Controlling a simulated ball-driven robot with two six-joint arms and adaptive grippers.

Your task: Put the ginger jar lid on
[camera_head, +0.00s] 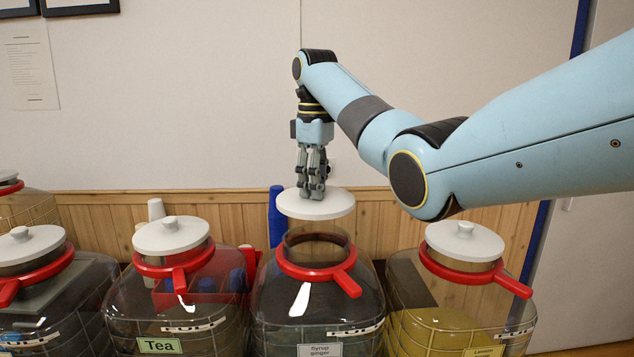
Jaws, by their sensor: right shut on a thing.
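The ginger jar (318,305) is a clear jar with a red collar and a label reading "Syrup ginger", front middle. Its neck is uncovered. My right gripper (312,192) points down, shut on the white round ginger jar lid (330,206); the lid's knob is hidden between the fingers. The lid is held level above the neck, with a visible gap between lid and neck. My left gripper is not in view.
The Tea jar (175,315) stands left and a yellowish jar (455,305) stands right, both with white lids on. More lidded jars (40,285) stand at far left. A blue bottle (276,215) and a white cup (156,209) stand behind, near the wood-panelled wall.

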